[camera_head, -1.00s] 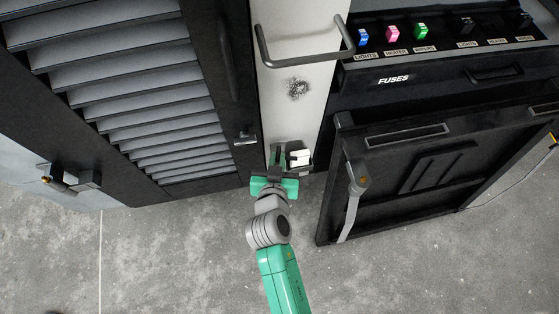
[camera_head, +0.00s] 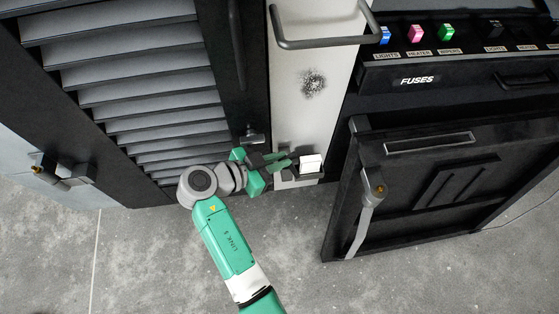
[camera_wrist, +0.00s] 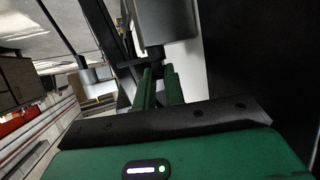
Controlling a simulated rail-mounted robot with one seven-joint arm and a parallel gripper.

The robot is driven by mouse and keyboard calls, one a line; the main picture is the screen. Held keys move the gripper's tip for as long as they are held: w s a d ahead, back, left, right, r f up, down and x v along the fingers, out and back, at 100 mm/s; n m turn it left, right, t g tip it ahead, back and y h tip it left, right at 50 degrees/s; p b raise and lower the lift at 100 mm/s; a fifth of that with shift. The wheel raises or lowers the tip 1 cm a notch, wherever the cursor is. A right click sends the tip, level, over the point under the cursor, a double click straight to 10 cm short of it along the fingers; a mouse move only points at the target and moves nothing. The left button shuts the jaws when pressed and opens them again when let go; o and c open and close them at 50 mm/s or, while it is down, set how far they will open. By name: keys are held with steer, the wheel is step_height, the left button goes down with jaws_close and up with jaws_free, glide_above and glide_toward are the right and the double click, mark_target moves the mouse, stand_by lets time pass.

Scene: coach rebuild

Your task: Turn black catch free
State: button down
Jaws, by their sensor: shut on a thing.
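The black catch (camera_head: 294,171) is at the foot of the pale panel (camera_head: 300,110), close beside a white block (camera_head: 311,163). My gripper (camera_head: 287,161) comes in from the left with its green fingers pointing right. It is shut on a dark part that seems to be the catch. The fingers hide most of it, so its exact angle cannot be told. In the wrist view, the two green fingers (camera_wrist: 158,80) are close together, below a grey block (camera_wrist: 165,20) and against a dark piece.
A louvred dark panel (camera_head: 150,110) with a small latch (camera_head: 252,136) is just left of my gripper. A bar handle (camera_head: 320,42) crosses above. The fuse box (camera_head: 440,75) and a dark door with a grey lever (camera_head: 371,205) stand right. The grey floor in front is open.

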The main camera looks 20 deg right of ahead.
steer(key=shift+w+f+m+g, duration=0.1)
steer(key=shift+w+m+g, duration=0.05)
steer(key=shift+m+g, duration=0.5)
steer(key=shift+f+g, duration=0.1)
steer(key=shift+g, duration=0.35)
steer(key=c, duration=1.5)
jaws_free()
